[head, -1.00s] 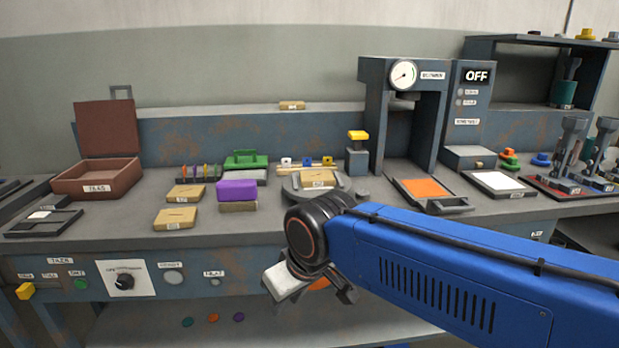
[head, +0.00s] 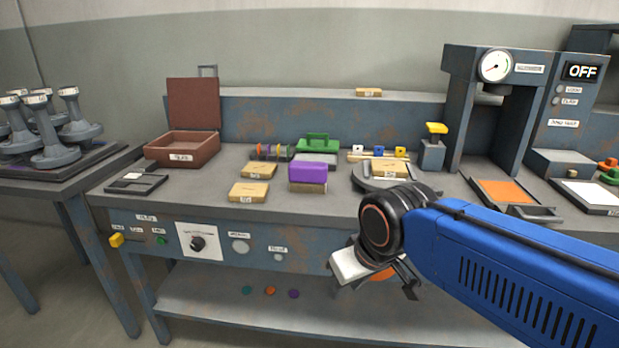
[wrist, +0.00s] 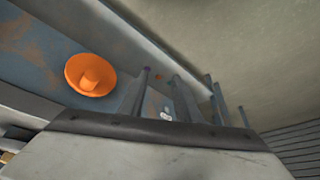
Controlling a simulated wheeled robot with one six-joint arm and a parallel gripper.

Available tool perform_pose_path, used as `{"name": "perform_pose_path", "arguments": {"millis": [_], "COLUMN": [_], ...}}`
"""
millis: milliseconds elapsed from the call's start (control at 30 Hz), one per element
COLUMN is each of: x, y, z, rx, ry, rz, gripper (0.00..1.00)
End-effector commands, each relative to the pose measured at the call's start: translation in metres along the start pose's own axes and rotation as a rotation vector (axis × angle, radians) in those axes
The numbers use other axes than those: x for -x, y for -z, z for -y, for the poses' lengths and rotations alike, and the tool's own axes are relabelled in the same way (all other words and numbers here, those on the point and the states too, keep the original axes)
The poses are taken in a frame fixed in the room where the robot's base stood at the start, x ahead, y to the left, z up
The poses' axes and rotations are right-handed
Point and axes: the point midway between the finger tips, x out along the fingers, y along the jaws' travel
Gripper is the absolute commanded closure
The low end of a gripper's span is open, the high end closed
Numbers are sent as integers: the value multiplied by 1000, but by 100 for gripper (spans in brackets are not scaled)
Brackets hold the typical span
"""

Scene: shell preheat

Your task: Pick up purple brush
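The purple brush (head: 308,173) has a purple top block over a tan base. It rests upright on the bench top, near the middle, in the head view. My gripper (head: 400,283) is lower and to the right of it, in front of the bench's front panel and apart from the brush. I see nothing held. The brush does not show in the wrist view.
Tan blocks (head: 249,192) lie left of the brush, and a green-handled brush (head: 318,142) stands behind it. A round grey fixture (head: 397,180) is close on its right.

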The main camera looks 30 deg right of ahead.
Motion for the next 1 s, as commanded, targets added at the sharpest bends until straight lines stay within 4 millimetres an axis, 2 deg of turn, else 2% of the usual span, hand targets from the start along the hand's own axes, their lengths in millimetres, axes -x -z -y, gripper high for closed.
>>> {"name": "perform_pose_path", "arguments": {"millis": [33, 100, 167, 267, 600, 1000], "x": [0, 2, 7, 20, 80, 123], "y": [0, 4, 12, 34, 150, 281], "z": [0, 0, -1, -2, -14, -35], "rx": [-1, -15, -47, -149, -696, -1347], "ry": [0, 0, -1, -6, -58, -187], "rz": [0, 3, 10, 30, 126, 213], "gripper": [58, 42, 42, 42, 42, 42]}}
